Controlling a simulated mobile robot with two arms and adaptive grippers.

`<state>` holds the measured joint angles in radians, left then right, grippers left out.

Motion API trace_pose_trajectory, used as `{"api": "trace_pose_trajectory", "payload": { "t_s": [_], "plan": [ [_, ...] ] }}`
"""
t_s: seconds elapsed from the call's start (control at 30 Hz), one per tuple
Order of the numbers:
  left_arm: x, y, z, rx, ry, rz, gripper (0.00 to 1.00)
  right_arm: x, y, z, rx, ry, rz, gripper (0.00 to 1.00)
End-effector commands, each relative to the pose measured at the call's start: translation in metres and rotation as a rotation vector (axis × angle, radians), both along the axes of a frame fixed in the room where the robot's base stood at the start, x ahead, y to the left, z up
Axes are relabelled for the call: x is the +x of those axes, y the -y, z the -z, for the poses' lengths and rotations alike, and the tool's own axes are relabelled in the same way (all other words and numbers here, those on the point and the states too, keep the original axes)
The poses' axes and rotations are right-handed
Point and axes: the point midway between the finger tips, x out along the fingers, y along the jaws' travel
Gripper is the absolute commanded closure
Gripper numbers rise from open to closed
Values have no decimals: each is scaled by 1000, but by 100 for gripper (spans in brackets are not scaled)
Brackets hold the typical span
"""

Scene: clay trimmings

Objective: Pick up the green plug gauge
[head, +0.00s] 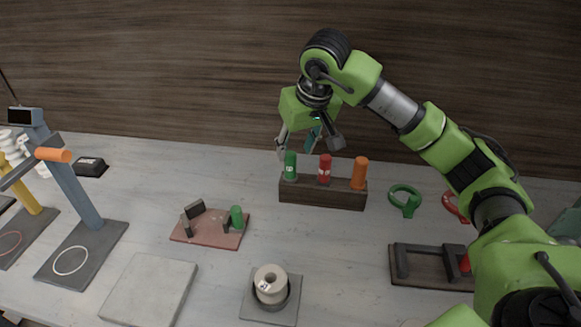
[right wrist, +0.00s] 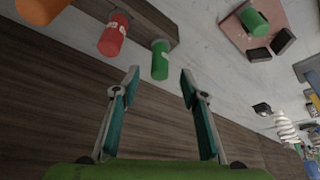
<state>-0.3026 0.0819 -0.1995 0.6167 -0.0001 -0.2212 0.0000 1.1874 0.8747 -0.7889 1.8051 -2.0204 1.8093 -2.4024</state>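A green plug gauge (head: 290,166) stands upright at the left end of a dark wooden rack (head: 322,195), beside a red one (head: 324,169) and an orange one (head: 360,173). My right gripper (head: 298,146) is open, just behind and above the green gauge in the head view. In the right wrist view the same green gauge (right wrist: 160,60) shows just beyond the gap between the open fingertips (right wrist: 160,76), with nothing between the fingers. Another green cylinder (head: 237,216) is on a reddish fixture board (head: 207,238). My left gripper is not in view.
A spool-like pale piece (head: 270,284) sits on a grey plate in front. A green ring gauge (head: 405,200) and a dark fixture (head: 425,282) lie to the right. Blue and yellow stands (head: 70,190) are at the left. A wood-panelled wall (head: 180,70) is close behind.

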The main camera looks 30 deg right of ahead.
Motion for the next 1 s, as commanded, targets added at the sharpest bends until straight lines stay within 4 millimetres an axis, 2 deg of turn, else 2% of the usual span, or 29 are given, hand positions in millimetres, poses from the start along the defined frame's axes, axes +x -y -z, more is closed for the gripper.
{"api": "trace_pose_trajectory", "payload": {
  "t_s": [0.1, 0.37, 0.63, 0.97, 1.0],
  "plan": [
    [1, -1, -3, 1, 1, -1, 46, 7, 0, 17, 2, -4, 1, 60],
    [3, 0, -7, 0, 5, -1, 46, 13, 0, 34, 0, -4, 0, 60],
    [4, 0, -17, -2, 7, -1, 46, 26, 0, 68, 1, -3, 1, 60],
    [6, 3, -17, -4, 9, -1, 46, 30, 1, 75, -1, 0, 1, 60],
    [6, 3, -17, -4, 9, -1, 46, 30, 1, 75, -1, 0, 1, 71]
  ]
}}
